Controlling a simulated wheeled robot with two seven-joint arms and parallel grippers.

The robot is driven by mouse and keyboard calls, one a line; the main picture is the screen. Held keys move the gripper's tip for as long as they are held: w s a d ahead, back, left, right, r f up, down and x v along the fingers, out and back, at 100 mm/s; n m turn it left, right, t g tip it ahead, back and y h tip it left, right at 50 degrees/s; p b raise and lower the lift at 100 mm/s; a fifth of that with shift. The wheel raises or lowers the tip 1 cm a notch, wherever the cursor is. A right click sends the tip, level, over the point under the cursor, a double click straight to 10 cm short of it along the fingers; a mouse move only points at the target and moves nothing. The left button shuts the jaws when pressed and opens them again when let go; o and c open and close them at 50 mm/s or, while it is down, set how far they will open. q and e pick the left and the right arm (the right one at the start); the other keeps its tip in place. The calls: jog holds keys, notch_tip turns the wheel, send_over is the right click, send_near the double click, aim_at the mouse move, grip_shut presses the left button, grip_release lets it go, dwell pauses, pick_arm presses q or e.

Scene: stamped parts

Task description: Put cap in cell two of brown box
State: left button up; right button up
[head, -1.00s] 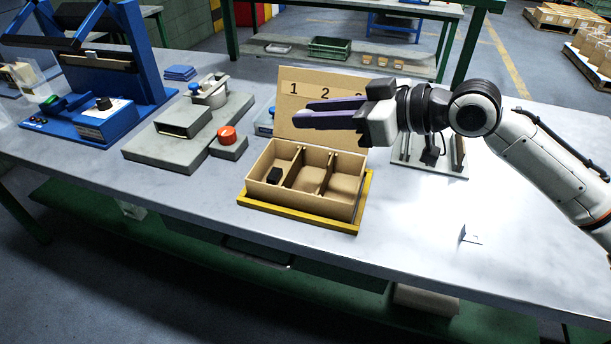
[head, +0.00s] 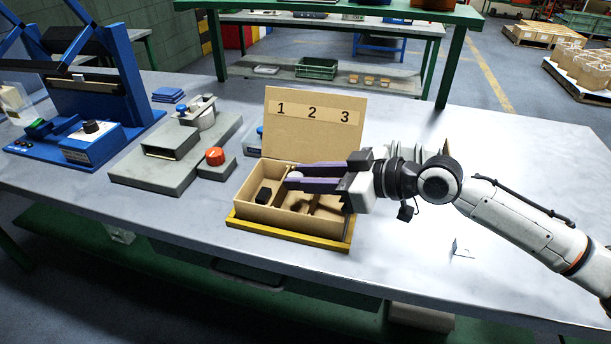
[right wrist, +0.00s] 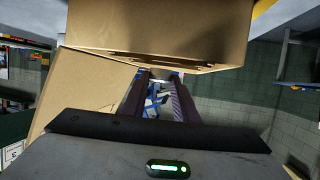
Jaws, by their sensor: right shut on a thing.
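The brown box (head: 275,217) has three cells and a raised back panel (head: 313,134) marked 1, 2, 3 from left to right. A black block (head: 264,195) lies in the left cell. My right gripper (head: 289,177) reaches in from the right, low over the box, with its fingertips near the back of the first and second cells. It is shut on a small pale round thing, seemingly the cap (head: 296,174), mostly hidden by the fingers. In the right wrist view the brown box (right wrist: 160,35) fills the top, and the cap is not clear. My left gripper is out of view.
A yellow tray (head: 285,235) holds the box. Left of it are a grey fixture (head: 160,176), a red button (head: 215,156) and a blue press (head: 92,148). A small metal bracket (head: 461,251) lies on the right of the table (head: 400,265), with bare surface around it.

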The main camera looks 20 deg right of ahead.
pick_arm(q)
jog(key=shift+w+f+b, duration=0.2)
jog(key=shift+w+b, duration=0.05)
jog(key=shift+b, duration=0.15)
pick_arm(e)
jog(key=shift+f, duration=0.65)
jog(key=o, duration=1)
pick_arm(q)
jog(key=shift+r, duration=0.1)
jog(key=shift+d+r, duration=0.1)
pick_arm(e)
jog(key=shift+r, duration=0.2)
jog(key=shift+r+p, duration=0.4)
jog(key=shift+p, duration=0.05)
jog(key=shift+s+d+r, duration=0.1)
jog(key=shift+d+r, duration=0.1)
pick_arm(q)
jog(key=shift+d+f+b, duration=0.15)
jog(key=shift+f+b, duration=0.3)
jog(key=shift+b, duration=0.65)
pick_arm(e)
jog(key=v, duration=1.1)
jog(key=shift+s, duration=0.25)
